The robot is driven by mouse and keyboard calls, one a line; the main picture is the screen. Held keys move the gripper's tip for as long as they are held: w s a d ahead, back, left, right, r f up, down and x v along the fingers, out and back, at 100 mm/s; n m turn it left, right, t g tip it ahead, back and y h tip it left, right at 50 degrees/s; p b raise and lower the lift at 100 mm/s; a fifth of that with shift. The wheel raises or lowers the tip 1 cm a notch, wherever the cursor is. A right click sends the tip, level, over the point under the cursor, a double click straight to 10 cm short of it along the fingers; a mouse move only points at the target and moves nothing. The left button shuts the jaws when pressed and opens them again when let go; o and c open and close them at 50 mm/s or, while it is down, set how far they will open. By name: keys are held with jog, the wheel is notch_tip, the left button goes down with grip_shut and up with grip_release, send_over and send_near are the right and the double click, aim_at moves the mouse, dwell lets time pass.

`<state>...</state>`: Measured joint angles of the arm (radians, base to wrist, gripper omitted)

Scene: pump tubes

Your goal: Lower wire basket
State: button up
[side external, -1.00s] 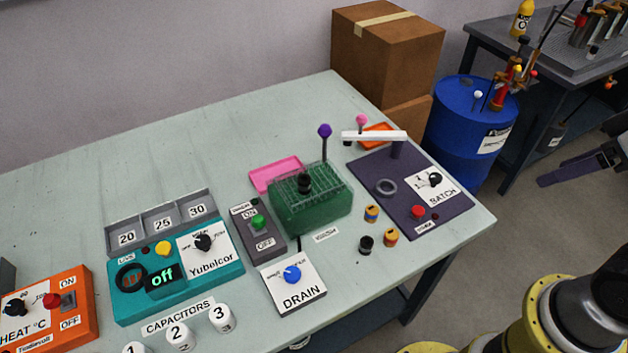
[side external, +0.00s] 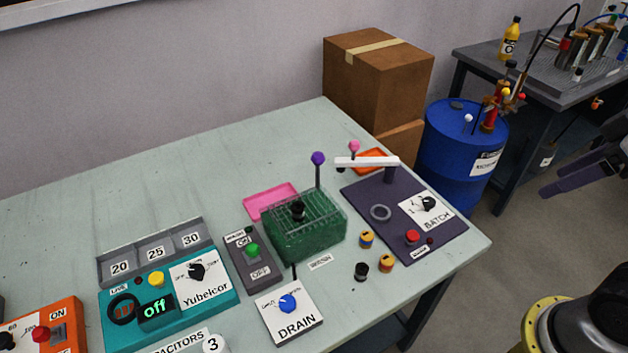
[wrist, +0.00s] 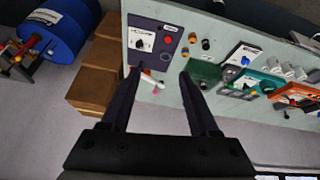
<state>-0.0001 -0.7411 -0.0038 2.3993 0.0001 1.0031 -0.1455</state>
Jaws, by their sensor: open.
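The wire basket (side external: 275,219) is a thin grid with a black knob (side external: 298,211) at its middle. It sits at the top of a green tank (side external: 308,248); I cannot tell how deep it is. A rod with a purple ball (side external: 318,158) stands at the tank's back edge. My gripper (side external: 545,190) is at the far right in the side view, open and empty, well away from the tank. In the wrist view my gripper (wrist: 159,75) has its fingers apart. The green tank (wrist: 206,70) shows just beyond the right finger, partly hidden.
Right of the tank is a purple BATCH panel (side external: 371,205) with a white arm (side external: 366,162) over it. Several small cylinders (side external: 361,271) and a DRAIN panel (side external: 301,325) lie in front. A pink tray (side external: 269,200) is behind. The table's back left is clear.

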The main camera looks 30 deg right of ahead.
jog(key=w+a+r+n, duration=0.1)
jog(key=w+r+n, duration=0.2)
jog(key=w+r, duration=0.65)
jog(key=n+g, duration=0.6)
jog(key=n, duration=0.1)
send_over(318, 167)
jog(key=f, duration=1.5)
jog(key=shift+w+d, duration=0.2)
jog(key=shift+w, duration=0.1)
jog(key=shift+a+f, duration=0.15)
jog(key=shift+f, duration=0.05)
notch_tip(318, 167, down, 13)
jog(key=shift+f, duration=0.15)
grip_shut()
